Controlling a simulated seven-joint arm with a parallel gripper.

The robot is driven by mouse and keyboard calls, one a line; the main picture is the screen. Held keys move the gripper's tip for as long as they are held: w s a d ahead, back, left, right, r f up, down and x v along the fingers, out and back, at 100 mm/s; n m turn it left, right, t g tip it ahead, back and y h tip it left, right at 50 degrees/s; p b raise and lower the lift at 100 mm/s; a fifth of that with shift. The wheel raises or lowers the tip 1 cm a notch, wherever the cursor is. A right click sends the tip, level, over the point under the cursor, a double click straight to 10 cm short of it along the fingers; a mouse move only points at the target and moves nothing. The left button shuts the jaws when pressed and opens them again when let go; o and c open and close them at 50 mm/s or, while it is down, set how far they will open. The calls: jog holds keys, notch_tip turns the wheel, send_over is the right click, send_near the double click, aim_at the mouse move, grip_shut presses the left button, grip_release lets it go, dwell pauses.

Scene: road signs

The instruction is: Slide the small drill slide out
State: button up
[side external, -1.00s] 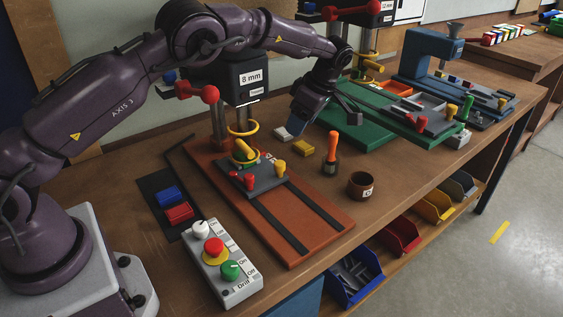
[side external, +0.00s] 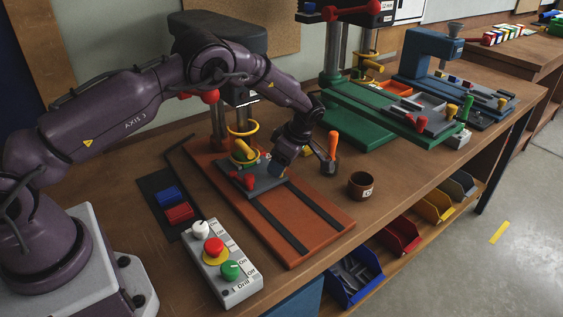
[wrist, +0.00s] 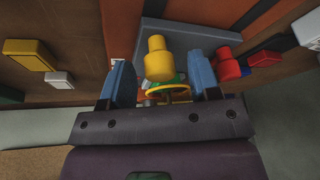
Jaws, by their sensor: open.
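The grey slide plate (side external: 266,190) lies on the orange-red base (side external: 325,200) of the near drill, at the drill end of two dark rails. In the wrist view my gripper (wrist: 157,60) is open, with blue fingers on either side of a yellow knob (wrist: 159,62) on the slide (wrist: 185,36). Finger contact with the knob cannot be told.
A yellow ring guard (side external: 242,129) hangs on the drill beside my gripper. A control box (side external: 224,265) stands in front. The rails' front stretch is clear.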

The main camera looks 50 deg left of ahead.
grip_shut()
jog(key=d, duration=2)
jog(key=shift+d, duration=0.15)
jog(key=shift+c, duration=0.3)
grip_release()
jog(key=shift+o, duration=0.3)
jog(key=v, duration=1.2)
jog(key=shift+r, duration=0.45)
